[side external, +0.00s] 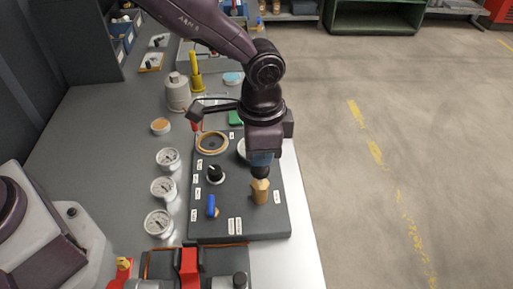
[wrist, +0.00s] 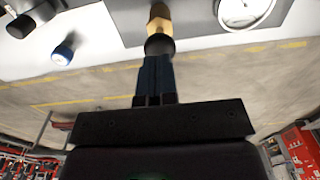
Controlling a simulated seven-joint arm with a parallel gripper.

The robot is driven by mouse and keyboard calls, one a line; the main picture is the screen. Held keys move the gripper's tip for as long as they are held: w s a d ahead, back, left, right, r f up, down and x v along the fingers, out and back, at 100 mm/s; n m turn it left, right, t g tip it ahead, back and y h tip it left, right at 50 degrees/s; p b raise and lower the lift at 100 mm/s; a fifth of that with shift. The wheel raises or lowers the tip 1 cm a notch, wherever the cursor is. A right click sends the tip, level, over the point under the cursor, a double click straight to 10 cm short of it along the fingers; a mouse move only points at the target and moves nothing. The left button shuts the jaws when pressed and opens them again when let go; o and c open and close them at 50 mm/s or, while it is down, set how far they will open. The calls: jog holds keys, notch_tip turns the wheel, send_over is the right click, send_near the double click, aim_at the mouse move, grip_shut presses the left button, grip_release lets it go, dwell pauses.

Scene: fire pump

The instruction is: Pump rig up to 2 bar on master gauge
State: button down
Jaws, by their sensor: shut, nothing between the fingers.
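My gripper (side external: 262,163) is shut and empty, pointing down over the pump panel (side external: 238,222). Its fingers (wrist: 155,62) reach the black ball top (wrist: 160,44) of a brass hex fitting (side external: 260,191) at the panel's right side. I cannot tell whether they touch it. The fitting also shows in the wrist view (wrist: 159,22). A white round gauge (side external: 242,150) on the panel is partly hidden behind my gripper. A white dial (wrist: 243,10) shows cut off in the wrist view; its reading is too small to tell. The panel also carries a black knob (side external: 215,174) and a blue lever (side external: 211,205).
Three white-faced gauges (side external: 163,188) stand in a row left of the panel. A brass ring (side external: 212,142) sits on its far left. A grey canister (side external: 177,93) and yellow post (side external: 196,72) stand behind. Red and black equipment (side external: 190,265) lies in front. Open floor lies right.

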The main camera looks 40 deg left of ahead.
notch_tip(320, 180, up, 7)
dwell(0.9)
jog(key=s+a+r+n+t, duration=0.2)
jog(key=s+a+r+n, duration=0.1)
jog(key=s+a, duration=0.3)
jog(key=s+a+r+n+t, duration=0.1)
jog(key=s+a+r+n, duration=0.2)
jog(key=s+a+r, duration=0.3)
jog(key=s+a+r+n+t, duration=0.2)
jog(key=s+a, duration=0.4)
jog(key=a, duration=0.5)
notch_tip(320, 180, up, 3)
jog(key=shift+s+f+n+t, duration=0.15)
jog(key=shift+n+t, duration=0.15)
jog(key=shift+n, duration=0.2)
dwell(3.8)
